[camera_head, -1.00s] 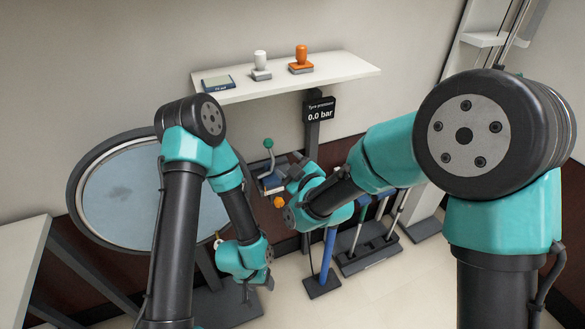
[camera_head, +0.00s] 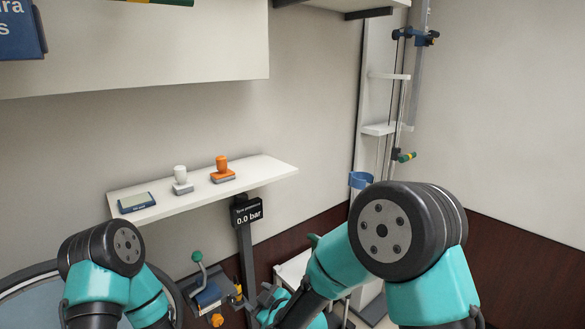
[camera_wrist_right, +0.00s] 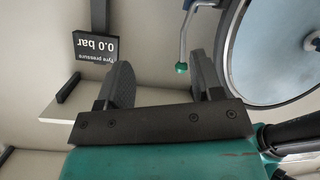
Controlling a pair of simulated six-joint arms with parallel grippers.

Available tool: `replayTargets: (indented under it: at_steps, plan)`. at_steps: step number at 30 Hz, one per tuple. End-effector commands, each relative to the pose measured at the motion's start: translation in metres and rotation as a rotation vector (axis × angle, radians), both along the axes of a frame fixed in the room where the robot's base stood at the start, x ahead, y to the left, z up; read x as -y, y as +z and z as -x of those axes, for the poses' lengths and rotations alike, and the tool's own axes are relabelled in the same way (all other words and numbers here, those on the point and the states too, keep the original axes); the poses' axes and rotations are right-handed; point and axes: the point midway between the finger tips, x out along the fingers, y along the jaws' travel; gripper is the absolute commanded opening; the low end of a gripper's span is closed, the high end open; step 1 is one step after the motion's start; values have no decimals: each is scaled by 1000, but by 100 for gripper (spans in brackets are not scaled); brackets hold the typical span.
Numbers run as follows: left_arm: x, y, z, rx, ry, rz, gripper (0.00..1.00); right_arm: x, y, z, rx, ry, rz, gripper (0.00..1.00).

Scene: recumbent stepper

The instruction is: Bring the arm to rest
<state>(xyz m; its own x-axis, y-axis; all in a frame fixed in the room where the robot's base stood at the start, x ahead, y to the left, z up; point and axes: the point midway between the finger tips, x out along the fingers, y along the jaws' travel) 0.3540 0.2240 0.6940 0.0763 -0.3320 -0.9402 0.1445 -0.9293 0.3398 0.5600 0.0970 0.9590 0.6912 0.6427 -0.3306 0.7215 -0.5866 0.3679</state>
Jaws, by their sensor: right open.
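My right arm comes in from the right in the head view. Its gripper (camera_head: 264,298) is low in the picture, right of a blue-and-dark device with a green-knobbed lever (camera_head: 198,270). In the right wrist view the two dark fingers of the right gripper (camera_wrist_right: 162,80) are spread, with nothing between them. The green knob (camera_wrist_right: 181,68) shows beyond them, between the fingertips in the picture. My left arm shows only as upper links at the lower left of the head view; its gripper is out of frame.
A white shelf (camera_head: 262,176) holds a white-handled stamp (camera_head: 181,178), an orange stamp (camera_head: 222,168) and a dark pad (camera_head: 137,203). A pressure display (camera_head: 246,212) reads 0.0 bar on a post below. A round mirror-like disc (camera_wrist_right: 285,45) is at right in the wrist view. The right wall is clear.

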Motion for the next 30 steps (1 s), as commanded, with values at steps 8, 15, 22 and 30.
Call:
replayTargets:
  at_steps: [8, 15, 22, 30]
  plan:
    - [0, 0, 0, 0, 0, 0, 55, 126, -115, 17, -452, -246, -9, 61]
    - [0, 0, 0, 0, 0, 0, 55, 223, -194, 74, -844, -492, -55, 61]
    - [0, 0, 0, 0, 0, 0, 55, 293, -246, 153, -1203, -740, -122, 61]
    - [0, 0, 0, 0, 0, 0, 55, 322, -265, 205, -1410, -887, -166, 61]
